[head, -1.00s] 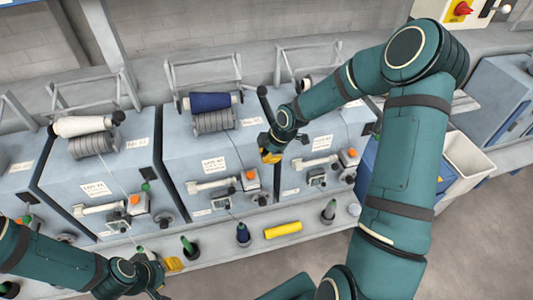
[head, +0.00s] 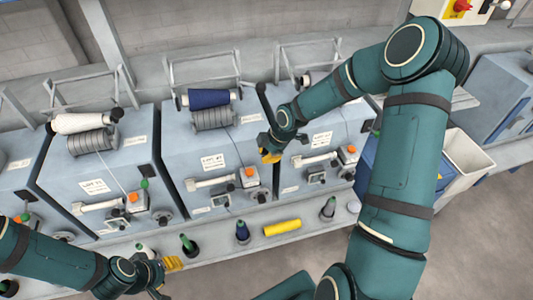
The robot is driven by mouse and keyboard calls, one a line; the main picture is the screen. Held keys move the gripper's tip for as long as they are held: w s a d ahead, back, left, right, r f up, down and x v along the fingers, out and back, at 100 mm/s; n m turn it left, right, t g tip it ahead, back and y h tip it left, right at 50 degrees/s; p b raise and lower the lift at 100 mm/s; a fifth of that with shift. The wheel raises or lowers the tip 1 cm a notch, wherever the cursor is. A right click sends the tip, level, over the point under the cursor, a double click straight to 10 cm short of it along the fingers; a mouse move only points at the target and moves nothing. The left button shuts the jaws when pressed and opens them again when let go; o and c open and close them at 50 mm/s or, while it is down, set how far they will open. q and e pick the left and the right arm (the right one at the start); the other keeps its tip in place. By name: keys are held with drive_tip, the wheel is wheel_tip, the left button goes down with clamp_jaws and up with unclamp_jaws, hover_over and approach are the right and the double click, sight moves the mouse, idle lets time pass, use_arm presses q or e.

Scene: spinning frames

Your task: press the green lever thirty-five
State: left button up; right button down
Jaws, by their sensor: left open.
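A small green knob (head: 144,183), likely the green lever, stands on the front of the left spinning unit (head: 70,160). That unit's label (head: 94,187) is too small to read surely. My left gripper (head: 172,263) has yellow fingertips and is open and empty. It is low in the view, in front of the shelf and apart from the knob. My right gripper (head: 270,157), also with yellow tips, is before the gap between the middle and right units. Its fingers are too small and turned to tell whether it is open.
Blue (head: 208,98) and white (head: 84,123) rolls sit on top. A white bin (head: 467,163) is at the right. Bare floor (head: 300,263) shows in front.

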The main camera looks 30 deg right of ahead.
drive_tip(key=shift+s+f+b, duration=0.25)
drive_tip(key=shift+f+b, duration=0.05)
drive_tip(key=shift+f, duration=0.15)
drive_tip(key=shift+s+a+f+b, duration=0.1)
drive_tip(key=shift+s+f+b, duration=0.1)
drive_tip(key=shift+f+b, duration=0.35)
drive_tip(key=shift+s+a+f+b, duration=0.1)
drive_tip(key=shift+s+f+b, duration=0.15)
drive_tip(key=shift+f, duration=0.45)
drive_tip(key=shift+r, duration=0.2)
drive_tip(key=shift+r+p, duration=0.7)
